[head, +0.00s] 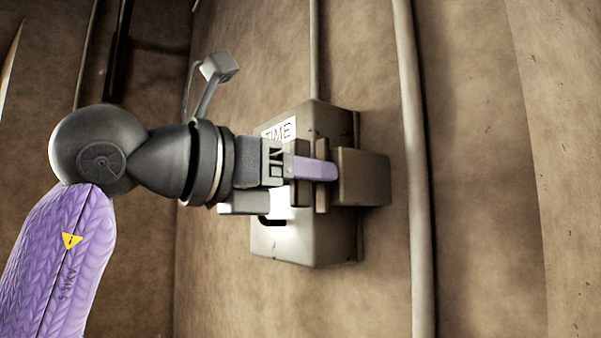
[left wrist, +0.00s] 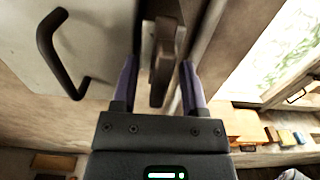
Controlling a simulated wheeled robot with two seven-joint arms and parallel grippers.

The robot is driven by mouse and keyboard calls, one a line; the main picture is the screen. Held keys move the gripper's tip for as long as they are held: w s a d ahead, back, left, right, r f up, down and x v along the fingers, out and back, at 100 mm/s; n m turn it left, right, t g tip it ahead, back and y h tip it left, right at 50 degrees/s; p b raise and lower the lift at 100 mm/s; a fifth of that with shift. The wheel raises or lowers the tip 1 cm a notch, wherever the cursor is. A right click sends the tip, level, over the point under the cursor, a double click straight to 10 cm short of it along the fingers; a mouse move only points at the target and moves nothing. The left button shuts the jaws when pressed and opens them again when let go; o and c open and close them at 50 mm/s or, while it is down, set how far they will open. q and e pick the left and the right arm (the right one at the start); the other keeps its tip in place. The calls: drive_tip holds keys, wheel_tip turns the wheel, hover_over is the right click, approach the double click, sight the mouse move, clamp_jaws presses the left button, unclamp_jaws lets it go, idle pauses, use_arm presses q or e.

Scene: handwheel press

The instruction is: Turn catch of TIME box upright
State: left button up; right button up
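The grey TIME box (head: 335,240) is fixed to the wall in the middle of the head view, with a white TIME label on its face. A brown catch (head: 322,178) stands out on its right side; my gripper covers part of it. My left gripper (head: 325,171) reaches in from the left at the catch, with one purple finger showing across it. In the left wrist view, the catch (left wrist: 161,62) lies between the two purple fingers of the left gripper (left wrist: 158,68), with gaps showing beside it. The fingers are apart. My right gripper is in neither view.
A brown block (head: 365,178) juts out right of the catch. A vertical pipe (head: 412,170) runs along the wall further right. A dark bent handle (left wrist: 60,55) shows on the pale surface in the left wrist view. Several small boxes (left wrist: 245,125) lie further off.

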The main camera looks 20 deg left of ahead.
use_arm(q)
drive_tip(key=b+v, duration=0.3)
drive_tip(key=v, duration=0.7)
